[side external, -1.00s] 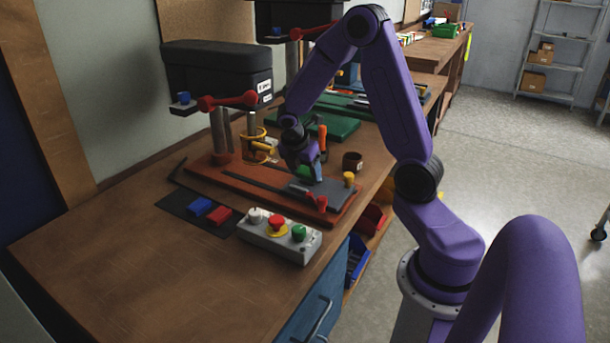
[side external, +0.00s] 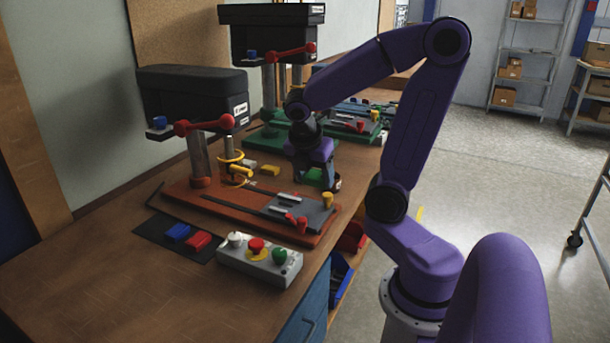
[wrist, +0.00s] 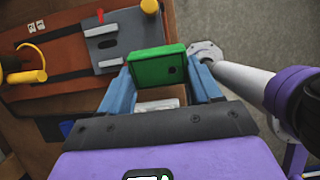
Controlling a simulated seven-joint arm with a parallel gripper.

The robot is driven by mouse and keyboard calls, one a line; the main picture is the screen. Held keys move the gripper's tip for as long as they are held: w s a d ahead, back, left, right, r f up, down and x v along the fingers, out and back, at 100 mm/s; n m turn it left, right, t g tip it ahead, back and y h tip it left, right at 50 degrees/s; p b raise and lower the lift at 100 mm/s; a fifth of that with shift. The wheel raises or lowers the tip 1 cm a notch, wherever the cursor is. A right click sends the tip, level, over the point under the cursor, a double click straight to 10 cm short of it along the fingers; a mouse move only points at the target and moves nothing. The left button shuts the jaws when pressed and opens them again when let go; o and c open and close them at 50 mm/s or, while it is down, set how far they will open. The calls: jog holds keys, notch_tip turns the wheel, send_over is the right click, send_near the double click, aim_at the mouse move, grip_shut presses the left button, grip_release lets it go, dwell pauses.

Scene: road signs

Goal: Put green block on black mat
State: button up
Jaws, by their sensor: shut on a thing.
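My gripper (wrist: 160,88) is shut on the green block (wrist: 157,66), which sits between its blue fingers in the wrist view. In the side view my gripper (side external: 320,180) is past the far side of the red-brown drill base, and the block is mostly hidden, with only a little green (side external: 313,174) showing. The black mat (side external: 152,229) lies flat on the bench at the left front, well away from my gripper. A blue block (side external: 178,232) and a red block (side external: 198,240) lie on it.
The red-brown base (side external: 215,207) with its grey vise plate (side external: 300,212), and a post with a yellow ring (side external: 233,165), stand between my gripper and the mat. A button box (side external: 260,260) is right of the mat. The bench front left is clear.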

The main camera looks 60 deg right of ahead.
aim_at(316, 181)
jog(key=shift+s+a+r, duration=0.25)
jog(key=shift+s+r, duration=0.05)
jog(key=shift+s, duration=0.25)
notch_tip(316, 181, up, 18)
jog(key=w+a+n+t+y, duration=0.1)
jog(key=w+a+n, duration=0.45)
jog(key=w, duration=0.25)
jog(key=w+a+n+y, duration=0.2)
jog(key=w+a+n, duration=0.2)
jog(key=w+n, duration=0.35)
jog(key=w+a+n+t+y, duration=0.1)
jog(key=w+a+n, duration=0.4)
jog(key=w, duration=0.3)
notch_tip(316, 181, down, 21)
jog(key=g, duration=0.1)
jog(key=w+f, duration=0.3)
jog(key=w, duration=0.1)
jog(key=w+f, duration=0.3)
jog(key=w, duration=0.1)
jog(key=w+f, duration=0.3)
jog(key=w, duration=0.2)
jog(key=shift+f, duration=0.1)
jog(key=shift+w+f, duration=0.45)
jog(key=shift+f, duration=0.05)
jog(key=shift+w+f, duration=0.1)
jog(key=shift+f, duration=1.5)
